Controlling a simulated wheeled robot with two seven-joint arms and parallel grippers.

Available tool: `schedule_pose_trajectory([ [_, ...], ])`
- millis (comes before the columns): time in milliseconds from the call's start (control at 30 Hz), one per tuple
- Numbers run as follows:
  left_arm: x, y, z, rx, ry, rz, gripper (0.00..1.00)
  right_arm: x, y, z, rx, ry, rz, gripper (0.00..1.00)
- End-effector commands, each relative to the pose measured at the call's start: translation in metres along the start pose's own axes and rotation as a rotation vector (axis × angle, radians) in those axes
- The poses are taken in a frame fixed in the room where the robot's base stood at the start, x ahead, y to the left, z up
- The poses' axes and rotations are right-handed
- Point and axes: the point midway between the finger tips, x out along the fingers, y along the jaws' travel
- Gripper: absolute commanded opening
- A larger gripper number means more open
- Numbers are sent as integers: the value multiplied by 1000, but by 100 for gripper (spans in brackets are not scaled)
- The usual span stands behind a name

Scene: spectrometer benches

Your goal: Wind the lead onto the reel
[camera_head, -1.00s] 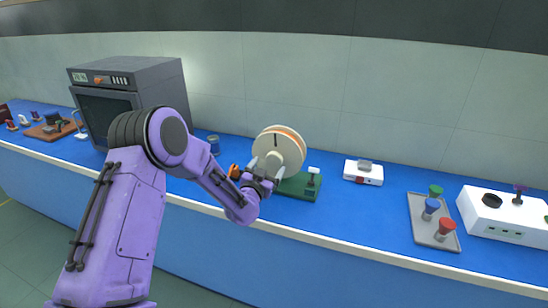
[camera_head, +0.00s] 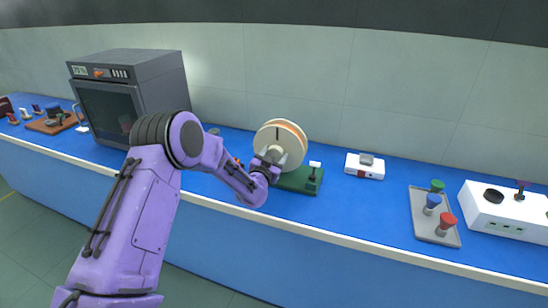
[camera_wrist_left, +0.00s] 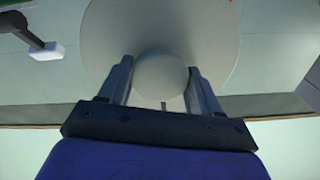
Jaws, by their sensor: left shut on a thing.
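The reel (camera_head: 279,142) is a cream disc with an orange band of lead (camera_head: 298,134) near its rim, standing upright on a green base (camera_head: 300,180). My left gripper (camera_head: 268,160) is in front of the reel's face. In the left wrist view the gripper (camera_wrist_left: 160,80) is shut on a round pale knob (camera_wrist_left: 160,76), with one finger on each side, and the reel's disc (camera_wrist_left: 215,35) fills the space behind it. The gripper hides the lower part of the reel in the head view. My right gripper is not in view.
A grey oven-like box (camera_head: 130,90) stands to the left. A small white device (camera_head: 365,166) is right of the reel. A grey tray (camera_head: 422,232) with coloured-top pieces and a white instrument (camera_head: 500,210) are farther right. Blue bench (camera_head: 345,210) is clear between them.

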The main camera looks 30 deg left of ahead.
Motion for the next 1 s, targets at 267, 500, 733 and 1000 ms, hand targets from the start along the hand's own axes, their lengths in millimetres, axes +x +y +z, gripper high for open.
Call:
schedule_pose_trajectory([
  [267,0,0,0,30,0,2,9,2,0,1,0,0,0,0],
  [500,0,0,0,27,0,2,87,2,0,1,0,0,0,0],
  [733,-10,1,1,26,0,3,87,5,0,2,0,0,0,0],
  [1000,-72,2,2,29,0,4,87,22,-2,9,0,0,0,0],
])
